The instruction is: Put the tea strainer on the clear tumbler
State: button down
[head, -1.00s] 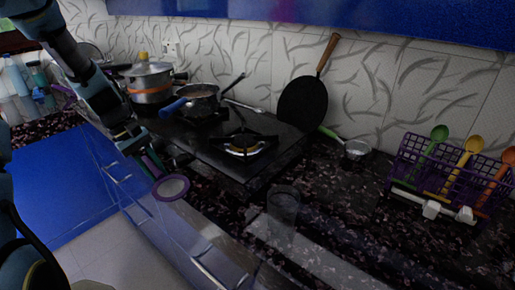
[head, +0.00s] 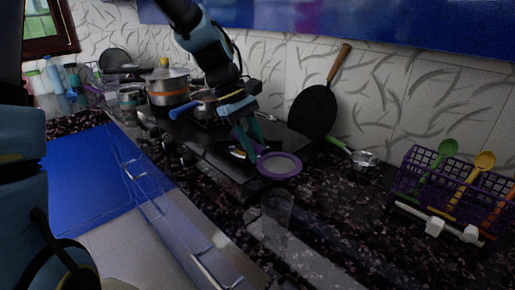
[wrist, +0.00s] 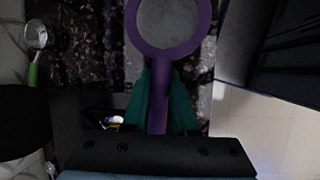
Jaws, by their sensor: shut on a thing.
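The tea strainer (head: 279,165) has a purple ring, pale mesh and a purple handle. My gripper (head: 257,147) is shut on its handle, with teal fingers on both sides. In the wrist view the strainer (wrist: 168,25) points away from my gripper (wrist: 158,85), its handle between the fingers. The clear tumbler (head: 277,212) stands upright on the dark speckled counter near the front edge. In the head view the strainer is held above and just behind the tumbler, apart from it. I cannot make out the tumbler in the wrist view.
The black hob (head: 225,155) with pots lies behind and left. A black pan (head: 313,111) leans on the wall. A green-handled metal utensil (head: 364,158) lies right of it. A purple rack (head: 418,180) with colored spoons stands at right. The counter right of the tumbler is clear.

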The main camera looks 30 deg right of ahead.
jog(key=shift+r, duration=0.1)
jog(key=shift+f+b, duration=1.05)
jog(key=shift+f, duration=1.45)
jog(key=shift+f+b, duration=0.55)
jog(key=shift+f, duration=0.9)
jog(key=shift+f, duration=0.3)
jog(key=shift+f+b, duration=0.4)
jog(key=shift+f, duration=0.1)
jog(key=c, duration=0.6)
grip_release()
jog(key=shift+r, duration=0.1)
